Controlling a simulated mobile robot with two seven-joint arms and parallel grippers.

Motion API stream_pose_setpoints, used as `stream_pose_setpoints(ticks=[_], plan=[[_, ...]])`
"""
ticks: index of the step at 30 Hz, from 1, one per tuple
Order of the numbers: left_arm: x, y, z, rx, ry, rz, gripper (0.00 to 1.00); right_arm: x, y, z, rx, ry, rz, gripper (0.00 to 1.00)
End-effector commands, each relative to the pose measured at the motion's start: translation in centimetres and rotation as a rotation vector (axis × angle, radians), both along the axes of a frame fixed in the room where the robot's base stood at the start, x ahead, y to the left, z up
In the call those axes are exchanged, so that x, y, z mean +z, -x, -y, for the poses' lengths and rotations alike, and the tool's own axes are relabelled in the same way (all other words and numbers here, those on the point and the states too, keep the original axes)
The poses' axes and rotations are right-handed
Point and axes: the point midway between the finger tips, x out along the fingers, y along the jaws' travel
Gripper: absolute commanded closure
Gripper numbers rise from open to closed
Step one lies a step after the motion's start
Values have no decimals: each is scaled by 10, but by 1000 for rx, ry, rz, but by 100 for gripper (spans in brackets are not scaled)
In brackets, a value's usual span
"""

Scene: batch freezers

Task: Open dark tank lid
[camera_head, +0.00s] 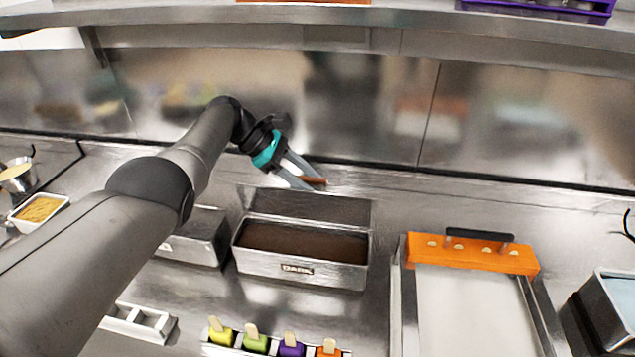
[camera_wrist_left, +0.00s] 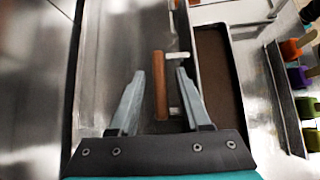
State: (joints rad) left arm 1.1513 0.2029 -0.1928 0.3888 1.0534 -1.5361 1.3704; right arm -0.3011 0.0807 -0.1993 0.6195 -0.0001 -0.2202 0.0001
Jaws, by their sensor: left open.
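The dark tank (camera_head: 300,272), a metal box labelled DARK, stands in the middle of the counter with brown contents showing. Its lid (camera_head: 345,209) is raised along the back edge, so the tank is open. The lid's brown bar handle (camera_wrist_left: 160,88) is on the far side, on two pale posts. My left gripper (camera_head: 309,184) is behind the lid, open, with its fingers on either side of the handle. In the left wrist view the left gripper (camera_wrist_left: 158,88) shows gaps to the handle. My right gripper is not in view.
A second metal tank (camera_head: 205,238) stands just left, partly behind my left arm. Colourful popsicles (camera_head: 255,342) stand in a rack in front. An orange mold with a black handle (camera_head: 475,252) lies at the right. A shelf (camera_head: 400,20) runs above the back wall.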

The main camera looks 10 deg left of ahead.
Motion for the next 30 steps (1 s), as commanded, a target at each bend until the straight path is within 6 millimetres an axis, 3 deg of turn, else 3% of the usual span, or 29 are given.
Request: stream_pose_setpoints(ticks=[1,6,15,30], plan=[[14,0,-11,3,-2,4,52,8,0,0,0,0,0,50],[41,4,-41,3,-3,3,52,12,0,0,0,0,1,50],[76,10,-77,2,-2,1,52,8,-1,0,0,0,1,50],[83,11,-84,1,-2,-1,52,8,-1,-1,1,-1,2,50]])
